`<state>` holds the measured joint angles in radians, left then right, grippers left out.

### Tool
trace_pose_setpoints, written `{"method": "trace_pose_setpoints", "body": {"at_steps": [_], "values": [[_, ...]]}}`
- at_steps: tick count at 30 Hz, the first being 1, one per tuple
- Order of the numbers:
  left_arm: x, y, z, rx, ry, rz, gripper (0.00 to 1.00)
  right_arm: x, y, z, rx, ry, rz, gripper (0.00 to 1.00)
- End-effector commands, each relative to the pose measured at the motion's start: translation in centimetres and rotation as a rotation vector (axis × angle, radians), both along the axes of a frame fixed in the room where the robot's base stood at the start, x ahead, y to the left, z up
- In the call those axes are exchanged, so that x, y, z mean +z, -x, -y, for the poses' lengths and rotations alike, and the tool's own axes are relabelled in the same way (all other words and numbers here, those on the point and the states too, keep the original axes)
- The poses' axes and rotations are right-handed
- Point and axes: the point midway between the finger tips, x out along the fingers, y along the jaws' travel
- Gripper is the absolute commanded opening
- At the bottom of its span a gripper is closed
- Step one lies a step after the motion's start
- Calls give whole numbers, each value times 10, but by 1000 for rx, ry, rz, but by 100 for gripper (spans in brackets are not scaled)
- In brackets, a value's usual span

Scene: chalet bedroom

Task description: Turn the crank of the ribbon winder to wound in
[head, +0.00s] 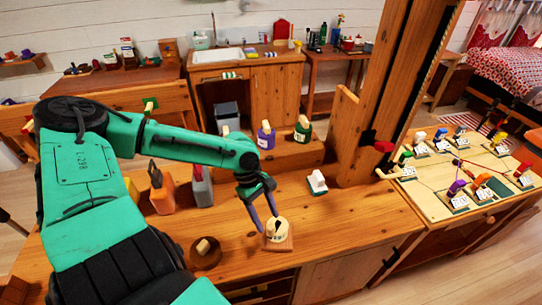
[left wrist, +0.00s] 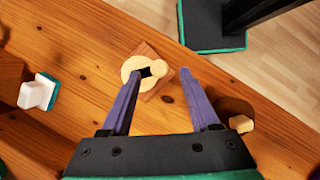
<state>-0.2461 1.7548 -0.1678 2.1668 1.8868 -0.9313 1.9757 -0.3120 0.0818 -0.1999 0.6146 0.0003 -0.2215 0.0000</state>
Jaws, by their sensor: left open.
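The ribbon winder, as I take it, is a cream round piece (head: 277,227) on a small square wooden base (head: 279,245) on the wooden desk. In the left wrist view its cream disc (left wrist: 131,68) has a dark slot in the middle and a round knob (left wrist: 157,69) at its right edge. My left gripper (head: 267,222) is open, its purple fingers pointing down at the winder. In the left wrist view the knob lies between the fingertips (left wrist: 161,73); whether they touch it I cannot tell. No ribbon is clearly visible. My right gripper is not in view.
A round brown piece with a cream block (head: 203,247) sits left of the winder. A white block (head: 317,182) stands behind it to the right. Orange and grey containers (head: 161,190) stand to the left. A board with several small coloured devices (head: 460,185) is at right.

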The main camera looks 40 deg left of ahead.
Motion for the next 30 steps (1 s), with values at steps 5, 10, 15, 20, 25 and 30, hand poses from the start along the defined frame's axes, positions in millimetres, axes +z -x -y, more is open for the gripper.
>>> {"method": "trace_pose_setpoints", "body": {"at_steps": [5,10,15,20,25,30], "values": [[-41,1,13,-1,-3,-3,62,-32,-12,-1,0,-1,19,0],[-45,0,17,-1,-2,1,62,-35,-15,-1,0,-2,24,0],[-43,0,17,-1,-2,1,62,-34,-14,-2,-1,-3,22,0],[-43,0,17,-1,-2,1,8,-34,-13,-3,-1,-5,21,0],[-43,0,17,-1,-2,2,0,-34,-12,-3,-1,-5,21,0],[-44,-1,16,-18,-2,3,0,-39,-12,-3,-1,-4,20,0]]}}
